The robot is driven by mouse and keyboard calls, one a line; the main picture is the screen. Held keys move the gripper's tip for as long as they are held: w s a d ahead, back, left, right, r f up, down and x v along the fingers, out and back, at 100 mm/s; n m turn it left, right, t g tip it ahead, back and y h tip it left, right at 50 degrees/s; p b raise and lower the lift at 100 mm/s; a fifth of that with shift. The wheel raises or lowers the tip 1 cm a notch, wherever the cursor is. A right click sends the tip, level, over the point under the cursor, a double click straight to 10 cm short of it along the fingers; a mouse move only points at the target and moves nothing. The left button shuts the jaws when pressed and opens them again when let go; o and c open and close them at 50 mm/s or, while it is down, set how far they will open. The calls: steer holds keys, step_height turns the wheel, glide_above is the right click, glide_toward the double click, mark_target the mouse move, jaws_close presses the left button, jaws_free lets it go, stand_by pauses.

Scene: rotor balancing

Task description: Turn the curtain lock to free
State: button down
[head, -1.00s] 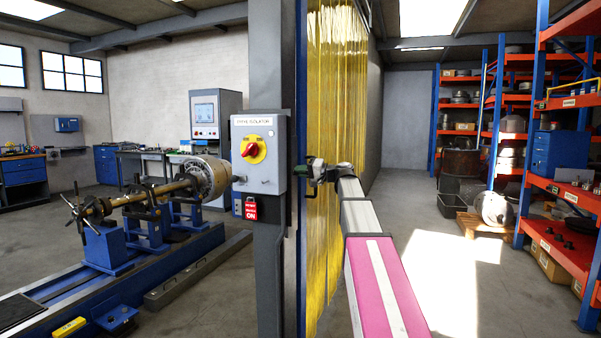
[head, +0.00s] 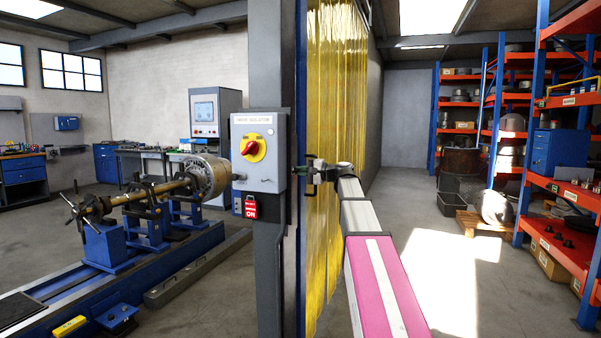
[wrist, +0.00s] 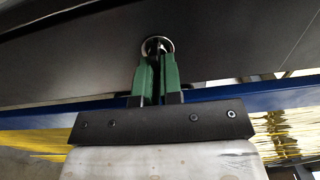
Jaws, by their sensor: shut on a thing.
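The curtain lock shows in the wrist view as a small round metal-rimmed fitting (wrist: 158,40) set in a dark grey post (wrist: 80,55). My gripper (wrist: 157,60), with green fingers, is at the lock with its tips over the middle of the ring, shut on the small part there. That part is mostly hidden between the fingers. In the head view my gripper (head: 307,172) reaches the post's right side, beside the yellow strip curtain (head: 338,110). The lock itself is hidden there, and its setting cannot be read.
A grey isolator box (head: 270,180) with a red and yellow rotary switch (head: 253,148) is on the post's front, close left of my gripper. A rotor machine (head: 150,215) stands left. Orange and blue shelves (head: 560,185) line the right.

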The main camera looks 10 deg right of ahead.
steer(key=c, duration=1.3)
jaws_free()
steer(key=v, duration=1)
steer(key=shift+s+d, duration=0.2)
steer(key=shift+d, duration=0.15)
steer(key=s+a+f+g+h, duration=0.1)
steer(key=s+a+f+h, duration=0.15)
steer(key=f, duration=0.75)
steer(key=s+a+f+n+g+h, duration=0.1)
steer(key=s+a+f+g+h, duration=0.15)
steer(key=f, duration=0.75)
steer(key=s+a+f+g+h, duration=0.15)
steer(key=a+f, duration=0.25)
steer(key=f, duration=0.6)
steer(key=s+f+n+g+h, duration=0.1)
steer(key=s+f+h, duration=0.2)
steer(key=s+f, duration=0.4)
steer(key=s+f+n+g+h, duration=0.1)
steer(key=s+f+n+h, duration=0.1)
steer(key=s+f, duration=0.5)
steer(key=s+f+n+g+h, duration=0.2)
steer(key=s+f+h, duration=0.2)
steer(key=s+f, duration=0.3)
steer(key=shift+s+a+f, duration=0.15)
steer(key=shift+a+f, duration=0.05)
steer(key=shift+f, duration=0.7)
steer(key=shift+s+a+f, duration=0.1)
steer(key=shift+a+f, duration=0.1)
steer(key=shift+f, duration=0.75)
